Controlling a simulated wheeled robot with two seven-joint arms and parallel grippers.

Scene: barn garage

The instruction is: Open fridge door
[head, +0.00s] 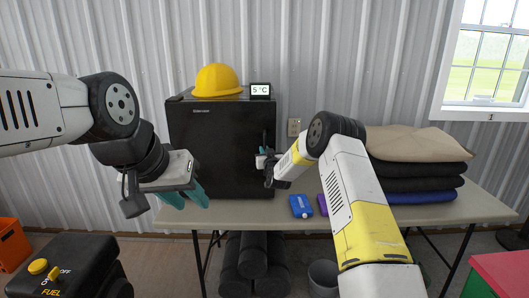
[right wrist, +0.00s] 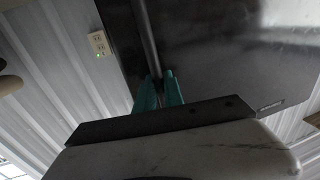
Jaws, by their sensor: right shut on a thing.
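The black mini fridge (head: 215,150) stands on the table against the wall, and its door looks closed. Its thin vertical handle (right wrist: 148,38) runs down the door in the right wrist view. My right gripper (head: 262,161) is at the right side of the door front. In the right wrist view its teal fingers (right wrist: 158,88) are shut on the handle, with the bar passing between them. My left gripper (head: 187,196) hangs in front of the fridge's lower left, empty, with its two teal fingers apart.
A yellow hard hat (head: 217,80) and a temperature display (head: 260,90) sit on the fridge. A blue item (head: 300,206) and folded fabrics (head: 415,170) are on the table (head: 260,213) to the right.

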